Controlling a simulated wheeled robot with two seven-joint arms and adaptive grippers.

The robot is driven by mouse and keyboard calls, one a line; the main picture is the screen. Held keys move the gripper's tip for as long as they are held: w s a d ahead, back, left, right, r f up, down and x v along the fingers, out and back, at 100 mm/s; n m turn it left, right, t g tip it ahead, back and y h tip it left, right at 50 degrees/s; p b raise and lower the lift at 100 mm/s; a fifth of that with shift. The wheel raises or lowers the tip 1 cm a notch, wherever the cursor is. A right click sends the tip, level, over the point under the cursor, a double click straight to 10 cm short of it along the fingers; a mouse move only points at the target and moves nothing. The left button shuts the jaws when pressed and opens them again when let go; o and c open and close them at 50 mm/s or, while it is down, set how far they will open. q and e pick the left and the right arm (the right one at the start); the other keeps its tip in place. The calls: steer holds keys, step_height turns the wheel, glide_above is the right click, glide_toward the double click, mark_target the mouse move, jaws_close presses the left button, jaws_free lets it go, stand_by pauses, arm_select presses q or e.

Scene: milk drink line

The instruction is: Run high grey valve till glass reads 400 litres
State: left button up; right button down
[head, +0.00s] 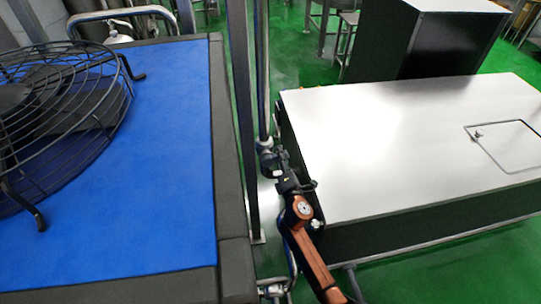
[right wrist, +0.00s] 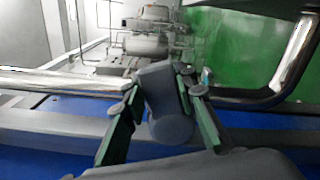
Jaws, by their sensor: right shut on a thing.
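My right gripper (head: 280,172) reaches up from the bottom of the head view to a grey fitting (head: 266,158) on an upright pipe (head: 262,75). In the right wrist view, my right gripper (right wrist: 160,84) has its two green-lined fingers on either side of a rounded grey handle (right wrist: 167,105), and it is shut on it. The handle looks like the grey valve's, but its turn angle cannot be told. No level glass or litre reading can be made out. My left gripper is out of view.
A blue-topped tank (head: 175,150) with a black wire fan guard (head: 60,110) stands left. A steel-topped cabinet (head: 400,130) stands right. A dark upright post (head: 240,110) runs close beside the pipe. Green floor (head: 490,265) shows between them.

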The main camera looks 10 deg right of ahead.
steer(key=shift+d+f+m+b, duration=0.1)
steer(key=shift+f+m+b, duration=0.25)
steer(key=shift+f+m, duration=0.3)
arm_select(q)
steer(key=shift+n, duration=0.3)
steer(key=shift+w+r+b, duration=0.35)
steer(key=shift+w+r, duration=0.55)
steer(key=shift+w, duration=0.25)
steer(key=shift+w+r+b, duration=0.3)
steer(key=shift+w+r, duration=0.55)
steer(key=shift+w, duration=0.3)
arm_select(e)
steer(key=shift+d+f+m, duration=0.1)
steer(key=shift+f+m, duration=0.2)
steer(key=shift+m, duration=0.5)
steer(key=shift+f+m, duration=0.25)
steer(key=shift+m, duration=0.5)
steer(key=c, duration=1.5)
jaws_free()
steer(key=shift+c, duration=0.2)
steer(key=s, duration=1.2)
steer(key=shift+a, duration=0.4)
